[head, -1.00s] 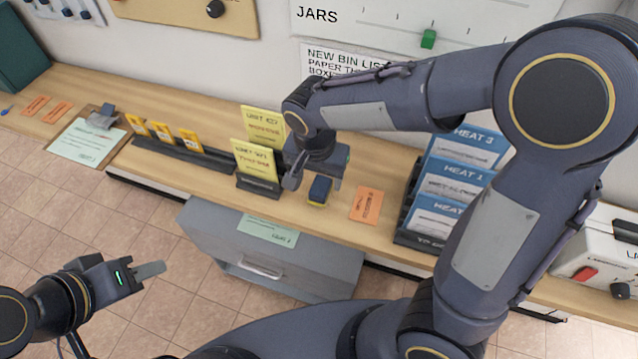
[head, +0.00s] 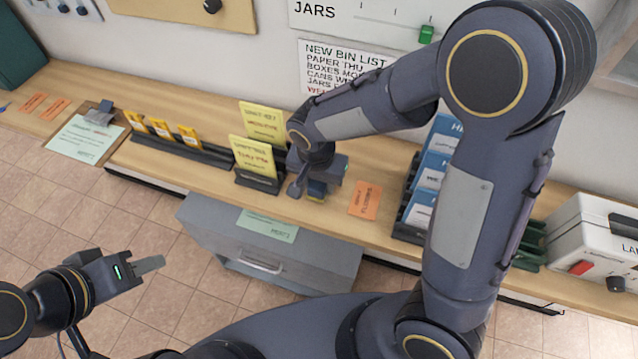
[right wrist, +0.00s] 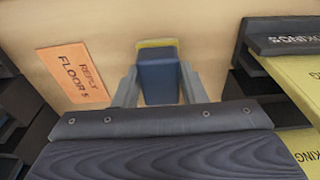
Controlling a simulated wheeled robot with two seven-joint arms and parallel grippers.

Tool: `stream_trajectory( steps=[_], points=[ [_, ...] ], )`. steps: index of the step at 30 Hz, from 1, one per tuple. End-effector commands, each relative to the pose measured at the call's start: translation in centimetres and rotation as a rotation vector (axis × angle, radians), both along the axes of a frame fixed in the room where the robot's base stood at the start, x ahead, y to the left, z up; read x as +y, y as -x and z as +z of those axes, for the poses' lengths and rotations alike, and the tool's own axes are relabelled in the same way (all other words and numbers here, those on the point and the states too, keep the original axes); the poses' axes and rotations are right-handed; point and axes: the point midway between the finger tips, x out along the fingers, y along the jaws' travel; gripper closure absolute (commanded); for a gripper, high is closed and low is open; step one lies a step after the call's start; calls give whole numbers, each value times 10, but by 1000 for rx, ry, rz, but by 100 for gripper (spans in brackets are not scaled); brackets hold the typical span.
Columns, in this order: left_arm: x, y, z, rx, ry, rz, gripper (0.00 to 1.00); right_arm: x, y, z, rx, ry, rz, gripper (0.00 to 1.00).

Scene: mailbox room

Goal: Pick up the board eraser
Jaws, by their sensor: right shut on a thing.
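The board eraser (head: 317,190) is a small block with a dark blue body and a yellow layer. It is on the wooden counter, right of the yellow card stand, mostly hidden by my right gripper in the head view. In the right wrist view the eraser (right wrist: 158,78) stands between the two fingers. My right gripper (head: 314,188) points down over it and is shut on it; the fingers also show in the right wrist view (right wrist: 157,90). I cannot tell whether the eraser touches the counter. My left gripper (head: 150,265) is over the floor at the left, apart from the counter; its jaw gap is unclear.
An orange slip (head: 365,200) lies right of the eraser. The yellow card stand (head: 257,182) is close on the left. A blue booklet rack (head: 411,220) stands further right. A grey drawer unit (head: 215,235) is below the counter edge. A white box (head: 590,235) is at far right.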

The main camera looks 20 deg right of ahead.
Motion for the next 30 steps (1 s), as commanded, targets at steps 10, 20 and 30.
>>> stream_trajectory(
  steps=[10, 20, 30],
  points=[
    [0, 0, 0, 0, 0, 0, 64, 0, 0, 4, -1, 0, 0, 85],
    [0, 0, -1, 0, 0, 0, 64, -2, 13, 49, -7, -6, 3, 85],
    [0, 0, -7, 0, 0, 0, 64, -17, 89, 109, -5, -4, 3, 85]
  ],
)
